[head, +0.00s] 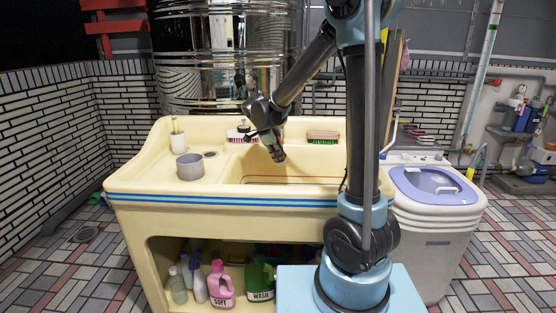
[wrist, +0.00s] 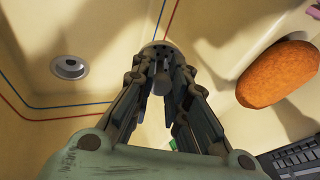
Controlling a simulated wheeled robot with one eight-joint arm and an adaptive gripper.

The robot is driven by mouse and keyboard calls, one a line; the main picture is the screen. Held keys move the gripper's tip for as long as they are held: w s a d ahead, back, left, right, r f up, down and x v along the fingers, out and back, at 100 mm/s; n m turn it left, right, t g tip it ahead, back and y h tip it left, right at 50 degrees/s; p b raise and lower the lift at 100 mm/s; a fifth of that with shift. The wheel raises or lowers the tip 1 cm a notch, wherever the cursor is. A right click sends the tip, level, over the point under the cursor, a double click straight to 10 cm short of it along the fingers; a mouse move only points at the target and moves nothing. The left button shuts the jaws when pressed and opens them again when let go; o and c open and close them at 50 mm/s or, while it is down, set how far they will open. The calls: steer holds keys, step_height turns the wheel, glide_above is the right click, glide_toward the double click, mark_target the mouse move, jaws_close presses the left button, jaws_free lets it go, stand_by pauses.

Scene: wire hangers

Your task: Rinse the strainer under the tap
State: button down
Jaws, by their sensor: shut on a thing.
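My gripper (head: 279,156) reaches down into the cream sink (head: 300,186) in the head view. In the wrist view my gripper (wrist: 163,85) is shut on a small round grey strainer (wrist: 161,48) with holes and a central stem. The fingers hold the stem, and the perforated disc shows just past the fingertips. The strainer is too small to make out in the head view. A round metal drain (wrist: 70,67) shows on the basin floor to the left in the wrist view, apart from the strainer. I cannot make out the tap clearly; my arm covers part of the sink's back.
An orange-brown oval sponge (wrist: 280,75) lies right of the fingers. A grey pot (head: 190,167) and a white cup (head: 177,141) stand on the left ledge. A brush (head: 323,137) lies on the back ledge. Bottles, including a pink one (head: 220,286), stand below. A washer (head: 438,215) stands right.

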steer(key=s, duration=0.6)
steer(key=shift+s, duration=0.25)
stand_by(0.3)
stand_by(1.2)
steer(key=s+r, duration=0.4)
steer(key=s, duration=0.1)
stand_by(0.5)
steer(key=shift+a+r, duration=0.1)
stand_by(0.4)
